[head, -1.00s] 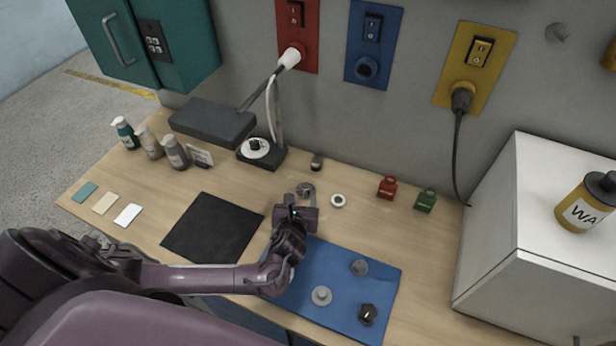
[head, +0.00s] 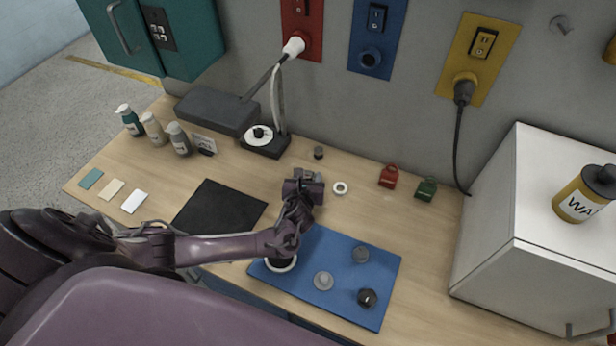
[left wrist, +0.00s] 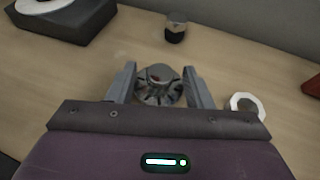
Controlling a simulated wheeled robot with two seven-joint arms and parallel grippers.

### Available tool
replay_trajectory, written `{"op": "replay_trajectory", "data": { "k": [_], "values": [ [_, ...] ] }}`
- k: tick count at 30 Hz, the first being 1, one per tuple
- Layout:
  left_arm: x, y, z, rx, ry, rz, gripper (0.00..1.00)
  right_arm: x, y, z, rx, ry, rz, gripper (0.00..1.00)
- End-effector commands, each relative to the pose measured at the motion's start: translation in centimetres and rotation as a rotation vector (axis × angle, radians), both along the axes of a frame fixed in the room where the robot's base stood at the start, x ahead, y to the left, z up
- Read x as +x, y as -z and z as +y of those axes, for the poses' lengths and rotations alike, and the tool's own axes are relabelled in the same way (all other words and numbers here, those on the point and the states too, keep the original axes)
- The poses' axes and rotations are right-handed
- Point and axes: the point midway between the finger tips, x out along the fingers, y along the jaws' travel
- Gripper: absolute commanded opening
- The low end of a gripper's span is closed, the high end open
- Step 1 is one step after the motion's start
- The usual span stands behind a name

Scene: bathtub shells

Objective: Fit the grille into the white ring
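The grille (left wrist: 158,88), a small round grey slotted piece with a reddish spot, lies on the wooden table between the fingers of my left gripper (left wrist: 160,78). The fingers stand apart on either side of it; I cannot tell whether they touch it. In the head view my left gripper (head: 309,180) covers most of the grille. A larger white ring (head: 283,268) with a dark middle lies at the blue mat's left, partly hidden by my left arm. A smaller white ring (head: 340,188) lies on the wood right of my gripper; it also shows in the left wrist view (left wrist: 233,101). My right gripper is out of view.
The blue mat (head: 338,258) bears two grey round parts (head: 323,281) (head: 360,254) and a black knob (head: 367,298). A small dark cylinder (head: 318,152) stands behind my gripper. Red (head: 388,176) and green (head: 426,189) pieces stand right. A black mat (head: 218,208) lies left.

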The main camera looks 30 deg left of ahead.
Motion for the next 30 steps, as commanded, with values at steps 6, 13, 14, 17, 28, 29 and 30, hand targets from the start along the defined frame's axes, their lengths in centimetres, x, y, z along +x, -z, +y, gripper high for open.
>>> {"op": "replay_trajectory", "data": {
  "k": [6,13,14,17,28,29,30],
  "values": [
    [0.0,0.0,0.0,0.0,0.0,0.0,0.16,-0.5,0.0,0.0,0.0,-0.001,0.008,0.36],
    [0.0,0.0,0.0,0.0,0.0,0.0,0.02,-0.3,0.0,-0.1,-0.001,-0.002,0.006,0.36],
    [0.0,0.0,0.0,0.0,0.0,0.0,0.02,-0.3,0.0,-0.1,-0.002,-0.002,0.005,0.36],
    [0.0,-0.1,0.0,0.0,0.0,0.0,0.02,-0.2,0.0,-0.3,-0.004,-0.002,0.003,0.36],
    [0.0,-3.6,0.1,0.0,0.001,-0.003,0.02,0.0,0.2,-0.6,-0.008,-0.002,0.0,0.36],
    [0.1,-4.3,0.0,0.0,0.001,-0.004,0.02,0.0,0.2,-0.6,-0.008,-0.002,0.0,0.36],
    [0.0,-5.3,0.1,0.0,0.001,-0.004,0.02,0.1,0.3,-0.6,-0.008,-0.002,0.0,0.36]
  ]
}}
